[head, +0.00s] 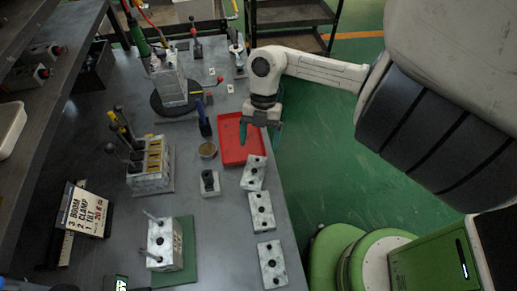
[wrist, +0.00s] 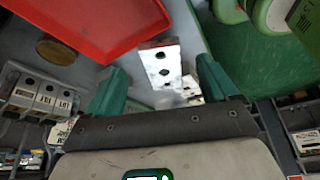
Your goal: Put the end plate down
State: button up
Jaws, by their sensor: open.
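My gripper (head: 260,134) hangs over the right side of the red tray (head: 230,153), near the bench's right edge. It also shows in the wrist view (wrist: 163,85), with its two green fingers wide apart and nothing held between them. A pale grey end plate (head: 253,174) with dark holes lies at the tray's near right corner, slightly turned. It shows in the wrist view (wrist: 161,66) beyond the fingertips, apart from them. Two similar plates, a middle one (head: 262,211) and a near one (head: 272,263), lie in a row along the bench edge.
A small block (head: 210,183) and a round brass-coloured dish (head: 207,150) lie left of the plates. A valve block with levers (head: 150,168) and a block on a green mat (head: 165,243) stand further left. Bare bench lies between.

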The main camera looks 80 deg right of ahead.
jog(key=v, duration=0.7)
jog(key=shift+r+b, duration=0.4)
jog(key=shift+r, duration=0.05)
jog(key=shift+s+d+f, duration=0.1)
